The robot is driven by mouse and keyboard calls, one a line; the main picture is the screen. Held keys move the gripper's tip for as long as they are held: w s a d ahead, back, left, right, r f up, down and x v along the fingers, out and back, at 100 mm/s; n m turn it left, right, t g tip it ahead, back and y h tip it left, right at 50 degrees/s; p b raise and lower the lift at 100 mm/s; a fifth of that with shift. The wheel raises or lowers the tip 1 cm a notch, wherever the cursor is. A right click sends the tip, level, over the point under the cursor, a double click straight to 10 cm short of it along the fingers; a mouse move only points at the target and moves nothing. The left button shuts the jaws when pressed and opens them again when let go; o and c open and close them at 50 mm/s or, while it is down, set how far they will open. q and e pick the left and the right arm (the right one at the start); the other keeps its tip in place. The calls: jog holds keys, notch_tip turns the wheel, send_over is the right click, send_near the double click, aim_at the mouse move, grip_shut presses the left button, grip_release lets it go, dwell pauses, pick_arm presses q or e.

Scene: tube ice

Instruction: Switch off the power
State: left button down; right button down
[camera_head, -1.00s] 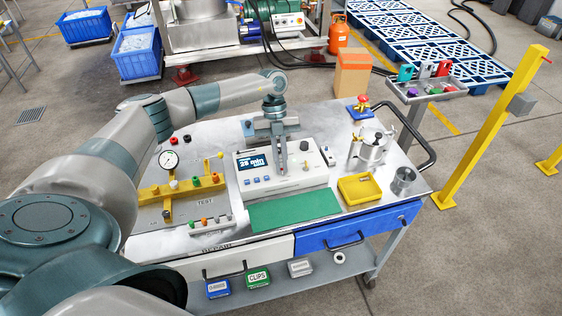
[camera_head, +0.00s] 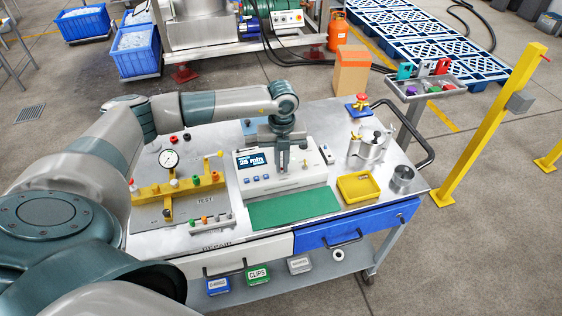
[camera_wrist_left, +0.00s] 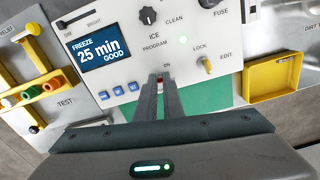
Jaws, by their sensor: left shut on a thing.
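The white control box (camera_head: 262,181) stands on the cart top, with a lit blue screen (camera_head: 252,161) and blue buttons. In the left wrist view its screen (camera_wrist_left: 98,50) reads FREEZE, 25 min, GOOD. A black program knob (camera_wrist_left: 147,15) and a small lever (camera_wrist_left: 205,64) between LOCK and EDIT show on its panel. My left gripper (camera_head: 284,170) points down at the front of this panel. Its fingers (camera_wrist_left: 163,78) are close together, shut on a small part at the panel that they mostly hide. A reddish spot shows just beyond the tips. No power label is legible. My right gripper is out of view.
A test board with a gauge (camera_head: 169,159) stands left of the box. A green mat (camera_head: 294,209) lies in front. A yellow tray (camera_head: 360,187), a metal cup (camera_head: 402,179) and a red-topped device on a blue base (camera_head: 358,108) are at the right.

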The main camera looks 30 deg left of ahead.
pick_arm(q)
jog(key=t+y+b, duration=0.1)
jog(key=b, duration=0.1)
jog(key=d+t+y+b, duration=0.1)
jog(key=b, duration=0.1)
jog(key=s+y+b, duration=0.1)
jog(key=b, duration=0.1)
jog(key=shift+d+f+t, duration=0.15)
jog(key=shift+f+t, duration=0.25)
jog(key=shift+s+r+t+y+b, duration=0.15)
jog(key=shift+t+y+b, duration=0.15)
jog(key=shift+y+b, duration=0.4)
jog(key=c, duration=1.9)
grip_release()
jog(key=shift+c, duration=0.2)
jog(key=shift+d, duration=0.1)
jog(key=shift+b+v, duration=0.35)
jog(key=shift+v, duration=0.4)
jog(key=v, duration=1.6)
